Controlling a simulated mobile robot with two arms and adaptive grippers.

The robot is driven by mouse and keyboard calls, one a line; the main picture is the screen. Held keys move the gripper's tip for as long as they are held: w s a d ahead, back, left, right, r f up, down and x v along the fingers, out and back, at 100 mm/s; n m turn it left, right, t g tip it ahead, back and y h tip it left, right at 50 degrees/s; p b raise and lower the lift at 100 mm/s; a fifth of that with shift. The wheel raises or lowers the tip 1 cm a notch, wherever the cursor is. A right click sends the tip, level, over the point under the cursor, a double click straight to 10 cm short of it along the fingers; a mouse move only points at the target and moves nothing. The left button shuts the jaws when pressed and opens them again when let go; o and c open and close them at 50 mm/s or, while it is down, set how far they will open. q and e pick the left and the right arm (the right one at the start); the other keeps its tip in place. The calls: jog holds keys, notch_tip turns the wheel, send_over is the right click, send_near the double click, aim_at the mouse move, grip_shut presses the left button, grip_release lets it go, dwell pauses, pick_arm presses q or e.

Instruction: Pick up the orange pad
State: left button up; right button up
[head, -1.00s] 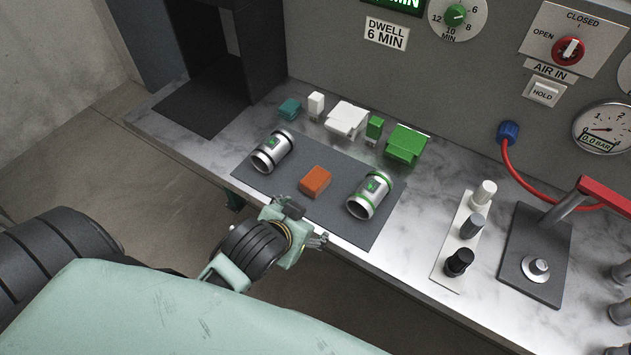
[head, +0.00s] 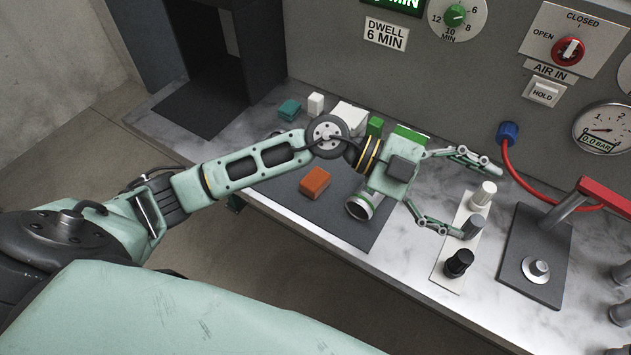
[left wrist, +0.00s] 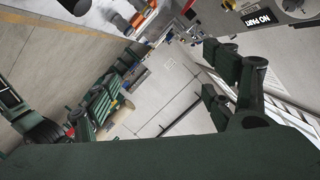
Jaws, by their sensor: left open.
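The orange pad (head: 315,181) is a small block lying on the dark grey mat (head: 291,203) in the head view. My left arm reaches in from the left and passes just beyond the pad. My left gripper (head: 468,192) is open and empty, its two fingers spread to the right, over the counter to the right of the pad. The gripper's palm partly covers a metal cylinder (head: 363,207) on the mat. In the left wrist view the finger parts (left wrist: 235,85) show, but the pad does not. My right gripper is not in view.
Teal (head: 289,110), white (head: 316,103) and green (head: 375,126) blocks stand behind the arm. A strip with several pegs (head: 459,263) lies near the open fingers. A plate with a red-handled lever (head: 538,268) is further right.

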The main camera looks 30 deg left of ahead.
pick_arm(q)
jog(key=a+f+g+y, duration=0.1)
jog(key=a+f+y, duration=0.3)
jog(key=f, duration=0.2)
jog(key=n+y, duration=0.5)
jog(key=y, duration=0.7)
send_over(315, 178)
jog(key=shift+g, duration=0.3)
jog(key=f, duration=0.5)
jog(key=shift+w+a+f, duration=0.25)
jog(key=shift+f, duration=0.15)
jog(key=shift+a+f, duration=0.1)
jog(key=shift+f, duration=0.2)
jog(key=f+p, duration=0.1)
jog(key=f, duration=0.1)
jog(key=f+p, duration=0.1)
jog(key=f, duration=0.1)
jog(key=f+p, duration=0.1)
jog(key=f, duration=0.1)
jog(key=shift+s+d+f, duration=0.15)
jog(key=shift+s+d, duration=0.2)
jog(key=shift+d, duration=0.05)
jog(key=shift+w+f, duration=0.1)
jog(key=shift+f, duration=0.3)
jog(key=shift+c, duration=0.4)
